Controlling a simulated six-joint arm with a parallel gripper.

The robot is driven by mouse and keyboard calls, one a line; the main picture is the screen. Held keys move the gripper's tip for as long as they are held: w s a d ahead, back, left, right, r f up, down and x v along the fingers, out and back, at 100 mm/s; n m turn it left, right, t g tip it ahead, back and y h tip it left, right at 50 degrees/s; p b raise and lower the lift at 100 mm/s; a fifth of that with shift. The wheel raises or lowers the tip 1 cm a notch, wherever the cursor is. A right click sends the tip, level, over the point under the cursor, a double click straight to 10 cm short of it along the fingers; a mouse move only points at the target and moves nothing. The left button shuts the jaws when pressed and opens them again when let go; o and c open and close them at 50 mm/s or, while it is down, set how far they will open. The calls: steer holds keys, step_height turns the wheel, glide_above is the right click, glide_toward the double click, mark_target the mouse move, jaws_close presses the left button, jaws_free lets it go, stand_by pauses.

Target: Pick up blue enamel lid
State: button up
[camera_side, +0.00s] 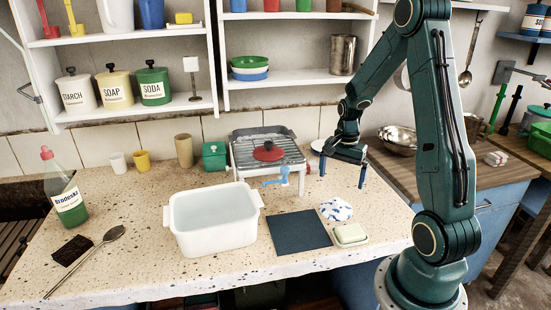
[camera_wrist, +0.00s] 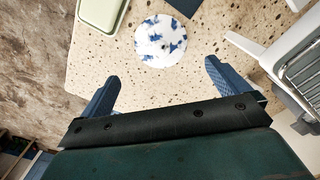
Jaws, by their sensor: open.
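The wrist view shows the same disc (camera_wrist: 160,41) ahead of the fingertips, near the top of the picture. My gripper (camera_side: 335,174) is open and empty above the counter, behind the disc in the side view. Its two blue fingers (camera_wrist: 161,72) are spread wide and apart from the disc.
The dark blue mat (camera_side: 299,232), soap dish (camera_side: 350,234) and white basin (camera_side: 213,223) stand near the disc. Speckled counter is bare between gripper and disc.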

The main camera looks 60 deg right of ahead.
mark_target(338, 201)
steer(key=shift+f, duration=2.65)
steer(key=shift+w+f, duration=0.1)
steer(key=shift+f, duration=2.5)
steer(key=c, duration=0.8)
